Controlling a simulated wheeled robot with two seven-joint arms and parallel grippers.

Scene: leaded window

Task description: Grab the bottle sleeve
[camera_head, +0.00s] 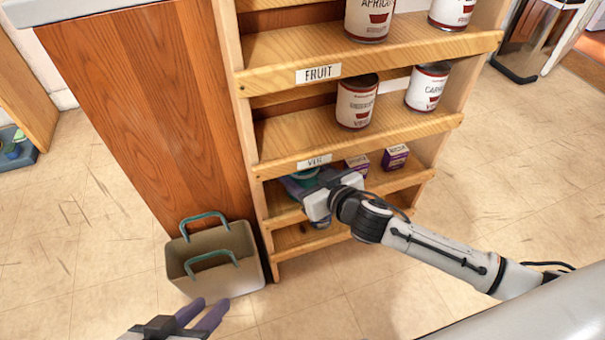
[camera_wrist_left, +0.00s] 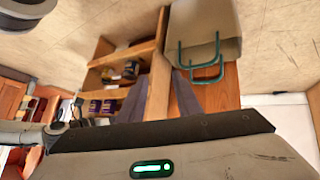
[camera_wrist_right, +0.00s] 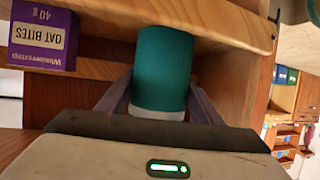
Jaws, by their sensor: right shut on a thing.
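The bottle sleeve, a teal cylinder with a pale end, shows in the right wrist view (camera_wrist_right: 162,65) between the two fingers of my right gripper (camera_wrist_right: 158,98). In the head view the sleeve (camera_head: 304,174) is mostly hidden behind the gripper, at the left end of a low shelf. My right gripper (camera_head: 303,188) reaches into that shelf and is shut on the sleeve. My left gripper (camera_head: 203,314) is low in the head view, in front of the basket, with its fingers apart and nothing between them.
A beige basket with teal handles (camera_head: 215,278) stands on the floor left of the wooden shelf unit (camera_head: 350,145). A purple Oat Bites box (camera_wrist_right: 42,36) is beside the sleeve on the shelf. Several cans stand on higher shelves. Shelf boards lie close above and below my right gripper.

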